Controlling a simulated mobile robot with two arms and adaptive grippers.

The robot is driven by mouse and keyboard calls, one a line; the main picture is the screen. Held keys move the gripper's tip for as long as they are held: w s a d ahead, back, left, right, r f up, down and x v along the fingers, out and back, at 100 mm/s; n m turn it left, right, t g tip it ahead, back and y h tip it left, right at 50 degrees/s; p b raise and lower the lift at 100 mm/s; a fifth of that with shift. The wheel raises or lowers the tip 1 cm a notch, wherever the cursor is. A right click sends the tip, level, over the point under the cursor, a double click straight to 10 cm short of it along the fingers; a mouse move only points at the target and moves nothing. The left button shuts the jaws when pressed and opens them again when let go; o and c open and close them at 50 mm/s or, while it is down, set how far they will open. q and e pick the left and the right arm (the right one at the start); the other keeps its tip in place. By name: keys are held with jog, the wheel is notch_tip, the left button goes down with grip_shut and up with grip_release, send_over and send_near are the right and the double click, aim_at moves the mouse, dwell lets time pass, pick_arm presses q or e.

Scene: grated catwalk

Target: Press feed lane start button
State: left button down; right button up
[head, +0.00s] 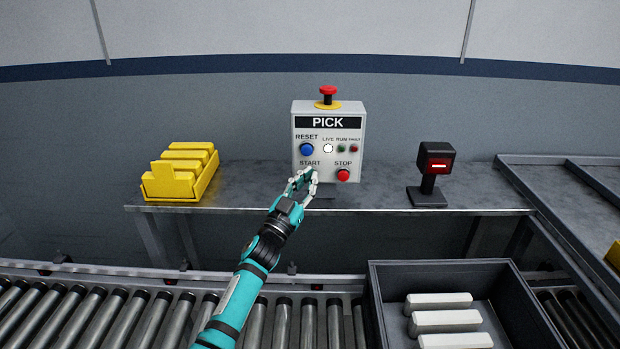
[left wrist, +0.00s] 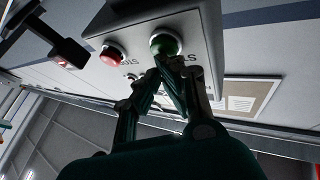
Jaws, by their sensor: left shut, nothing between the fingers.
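A grey control box (head: 328,135) marked PICK stands on the shelf. It has a blue RESET button (head: 306,149), a red STOP button (head: 343,175) and a red mushroom button (head: 327,91) on top. The START button is hidden behind my left gripper (head: 305,174) in the head view. In the left wrist view the green START button (left wrist: 165,43) shows just past the fingertips of my left gripper (left wrist: 168,62). The fingers are shut and empty, at or very near the button; I cannot tell whether they touch it. My right gripper is not in view.
A yellow bin (head: 208,182) with yellow blocks sits left on the shelf (head: 245,191). A black scanner (head: 431,170) stands to the right. A roller conveyor (head: 110,315) runs in front, carrying a dark tray (head: 395,276) with white bars (head: 445,321).

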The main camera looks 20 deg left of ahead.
pick_arm(q)
jog(key=shift+w+a, duration=0.1)
jog(key=shift+w, duration=0.25)
dwell(0.3)
jog(key=shift+s, duration=0.1)
jog(key=shift+s+d+p, duration=0.2)
jog(key=shift+s+p, duration=0.15)
jog(key=shift+s, duration=0.2)
jog(key=shift+s+d+p, duration=0.15)
jog(key=shift+s+p, duration=0.15)
jog(key=shift+s, duration=0.25)
jog(key=s+p, duration=0.1)
jog(key=s, duration=0.1)
jog(key=s+d+p, duration=0.1)
jog(key=s+p, duration=0.1)
jog(key=shift+s+d, duration=0.2)
jog(key=shift+s, duration=0.2)
